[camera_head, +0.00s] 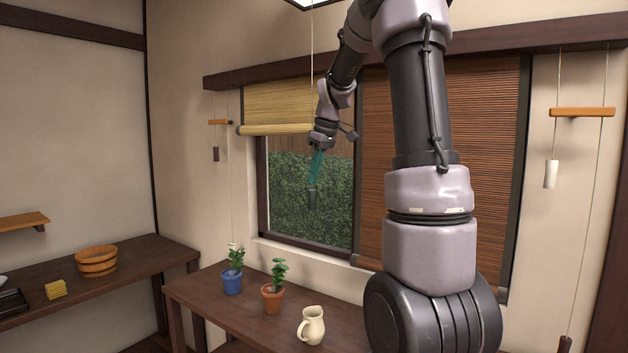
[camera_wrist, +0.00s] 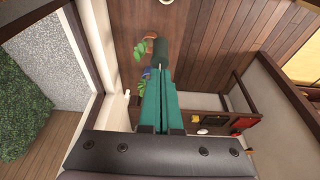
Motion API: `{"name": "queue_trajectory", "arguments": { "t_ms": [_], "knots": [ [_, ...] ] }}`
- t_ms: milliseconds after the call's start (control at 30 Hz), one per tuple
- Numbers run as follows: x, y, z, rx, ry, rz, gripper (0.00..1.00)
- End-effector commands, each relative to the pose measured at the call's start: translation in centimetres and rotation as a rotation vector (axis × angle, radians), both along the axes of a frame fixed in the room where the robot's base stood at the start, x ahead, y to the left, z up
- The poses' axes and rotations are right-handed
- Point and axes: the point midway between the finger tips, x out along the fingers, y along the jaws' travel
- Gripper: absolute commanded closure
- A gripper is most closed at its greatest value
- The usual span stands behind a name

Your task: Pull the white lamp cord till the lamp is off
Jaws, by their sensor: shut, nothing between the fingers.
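The lamp (camera_head: 312,2) shows only its lower edge at the top of the head view, and its panel looks bright white. The pale lamp cord (camera_head: 312,60) hangs straight down from it to my gripper. My gripper (camera_head: 314,178) has teal fingers pointing down in front of the window, shut with nothing held. A dark cylindrical pull (camera_head: 312,199) shows just below the fingertips. In the wrist view a dark cylinder (camera_wrist: 160,50) lies just beyond the shut fingertips (camera_wrist: 158,72). Whether the fingers touch the cord or pull, I cannot tell.
Other cords hang at the sides, with a dark weight (camera_head: 215,154) at left and a white weight (camera_head: 551,174) at right. Below are a blue-potted plant (camera_head: 232,284), an orange-potted plant (camera_head: 272,298) and a cream jug (camera_head: 311,327) on a table (camera_head: 205,305). Blinds (camera_head: 275,105) cover part of the window.

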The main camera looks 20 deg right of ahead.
Motion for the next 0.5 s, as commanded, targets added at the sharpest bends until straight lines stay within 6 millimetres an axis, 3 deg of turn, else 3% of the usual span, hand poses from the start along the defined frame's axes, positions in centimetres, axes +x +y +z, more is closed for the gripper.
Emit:
{"name": "queue_trajectory", "arguments": {
  "t_ms": [133, 500],
  "knots": [
    [-0.02, -0.01, -1.07, -0.001, 0.001, 0.0, 1.0],
    [-0.01, -0.02, -1.32, -0.001, 0.001, 0.0, 1.0]
  ]
}}
